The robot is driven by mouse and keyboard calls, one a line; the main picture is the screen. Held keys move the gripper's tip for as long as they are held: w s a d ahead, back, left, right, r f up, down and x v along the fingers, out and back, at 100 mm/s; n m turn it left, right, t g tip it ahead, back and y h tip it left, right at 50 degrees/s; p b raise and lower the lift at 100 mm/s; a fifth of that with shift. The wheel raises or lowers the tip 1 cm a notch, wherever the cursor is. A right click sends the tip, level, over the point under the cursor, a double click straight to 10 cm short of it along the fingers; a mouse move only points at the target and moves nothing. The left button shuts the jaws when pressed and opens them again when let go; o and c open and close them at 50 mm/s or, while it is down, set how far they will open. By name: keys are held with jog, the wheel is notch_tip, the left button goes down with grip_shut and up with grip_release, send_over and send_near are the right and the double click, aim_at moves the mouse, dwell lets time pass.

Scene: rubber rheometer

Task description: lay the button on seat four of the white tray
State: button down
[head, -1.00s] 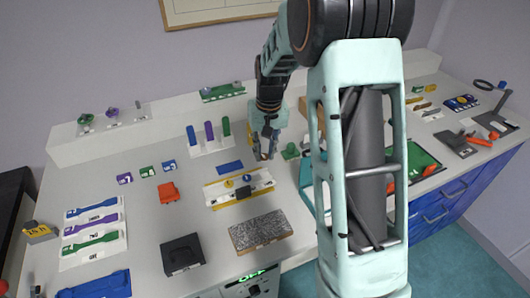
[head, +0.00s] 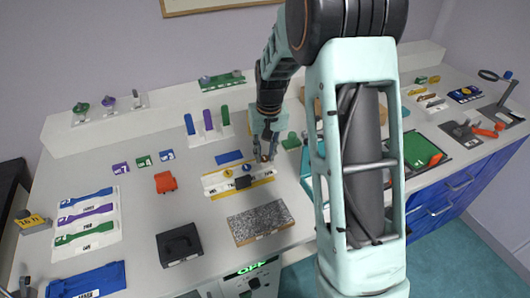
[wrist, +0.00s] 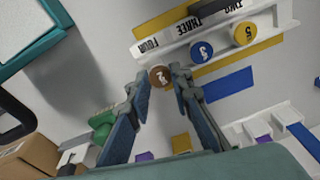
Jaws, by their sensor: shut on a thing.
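My gripper (wrist: 166,82) is shut on a round brown button (wrist: 160,76) with a pale mark, held at the fingertips. In the head view my gripper (head: 264,157) is just behind the right end of the white tray (head: 212,190). The tray (wrist: 172,48) has yellow strips and black seat labels. The label FOUR (wrist: 149,46) is at its near end in the wrist view, with the held button beside it. The seat there looks bare. A blue button (wrist: 201,51) and a yellow button (wrist: 243,34) lie on other seats.
A dark block (head: 243,182) sits at the tray's front. A blue strip (head: 229,158) lies behind the tray. A speckled block (head: 260,222) and a black box (head: 179,244) are in front. Upright coloured pieces (head: 208,120) stand behind, and a green piece (head: 291,141) is to the right.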

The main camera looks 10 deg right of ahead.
jog(key=shift+f+b, duration=0.6)
jog(key=shift+f, duration=0.2)
jog(key=c, duration=1.7)
grip_release()
jog(key=shift+o, duration=0.2)
jog(key=shift+r, duration=0.1)
notch_tip(320, 180, up, 12)
jog(key=s, duration=0.1)
jog(key=shift+d, duration=0.2)
jog(key=shift+s, duration=0.1)
